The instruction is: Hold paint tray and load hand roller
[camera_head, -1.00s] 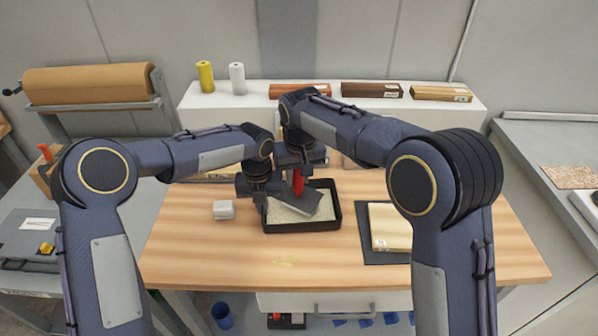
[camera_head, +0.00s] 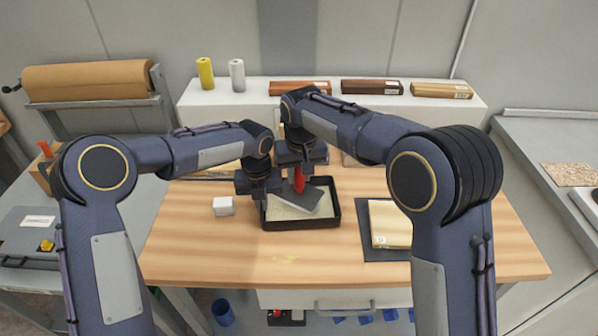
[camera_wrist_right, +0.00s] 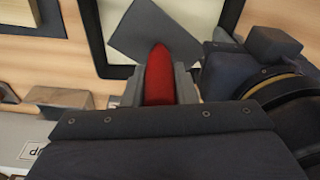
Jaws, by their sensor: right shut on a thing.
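The black paint tray (camera_head: 337,212) with a pale inside lies on the wooden table. The hand roller has a red handle (camera_head: 299,180) and a flat grey head (camera_head: 309,201), which is over the tray's pale inside; I cannot tell whether it touches. My right gripper (camera_head: 298,172) is shut on the red handle, which also shows between its fingers in the right wrist view (camera_wrist_right: 159,75). My left gripper (camera_head: 260,192) is at the tray's left rim. Its fingertips are hidden, so its grip on the rim cannot be told.
A small white block (camera_head: 223,206) stands left of the tray. A dark mat with a pale pad (camera_head: 390,224) lies to the right. A white shelf (camera_head: 260,92) with rolls and boxes is behind. The table front (camera_head: 290,262) is clear.

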